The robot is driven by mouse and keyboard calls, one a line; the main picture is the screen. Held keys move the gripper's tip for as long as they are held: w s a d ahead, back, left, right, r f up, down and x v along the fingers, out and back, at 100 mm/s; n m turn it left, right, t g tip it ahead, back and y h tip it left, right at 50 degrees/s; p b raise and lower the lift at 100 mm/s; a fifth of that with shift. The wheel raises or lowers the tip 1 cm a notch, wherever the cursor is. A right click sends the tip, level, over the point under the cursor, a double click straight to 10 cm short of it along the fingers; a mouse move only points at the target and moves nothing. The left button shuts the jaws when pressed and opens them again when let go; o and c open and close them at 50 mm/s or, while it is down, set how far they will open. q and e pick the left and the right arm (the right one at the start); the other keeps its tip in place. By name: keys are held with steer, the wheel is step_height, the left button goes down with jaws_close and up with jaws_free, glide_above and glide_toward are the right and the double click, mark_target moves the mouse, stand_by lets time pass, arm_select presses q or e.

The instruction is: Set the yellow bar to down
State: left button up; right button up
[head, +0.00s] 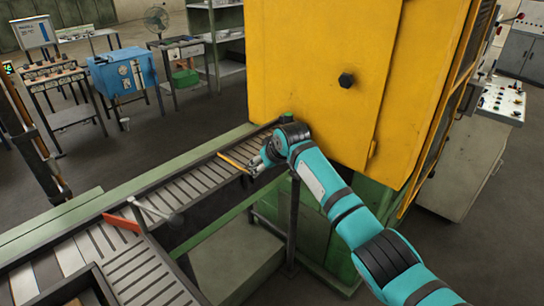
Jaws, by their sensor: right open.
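The thin yellow bar (232,162) sits over the slatted conveyor (190,185), close to the yellow furnace housing. It lies slanted in the picture, its left end higher up in the view. My right gripper (251,171) is at the bar's right end, with its arm coming in from the lower right. The gripper is open; it is small here, and I cannot tell whether its fingers touch the bar. The right end of the bar is partly hidden by the gripper. My left gripper is not in view.
The large yellow furnace housing (310,70) stands right behind my right gripper. A red bar (122,222) and a grey lever (152,209) sit on the conveyor's near part. A green rail (105,200) runs along the far side. A control desk (503,100) stands at right.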

steer(key=v, duration=0.9)
steer(key=shift+r, duration=0.15)
steer(key=s+d+f+m+g+b, duration=0.1)
steer(key=s+d+f, duration=0.2)
steer(key=f, duration=0.9)
steer(key=s+d+f+m+h, duration=0.1)
steer(key=s+d+f, duration=0.15)
steer(key=f, duration=1.05)
steer(key=s+d+f+m+g+b, duration=0.1)
steer(key=s+d+f, duration=0.2)
steer(key=f, duration=0.9)
steer(key=s+d+f+g+h+b, duration=0.1)
steer(key=s+d+f, duration=0.2)
steer(key=s+f, duration=0.55)
steer(key=s+d+f+g, duration=0.1)
steer(key=s+d+f, duration=0.1)
steer(key=s+f, duration=0.7)
steer(key=s+d+f, duration=0.2)
steer(key=s+f, duration=0.3)
steer(key=s, duration=0.7)
steer(key=s+d+f+g+h+b, duration=0.1)
steer(key=s+f, duration=0.4)
steer(key=s, duration=0.7)
steer(key=s+d+f+g, duration=0.1)
steer(key=s+d+f, duration=0.3)
steer(key=s, duration=0.8)
steer(key=shift+f+m+h, duration=0.3)
steer(key=shift+f, duration=0.55)
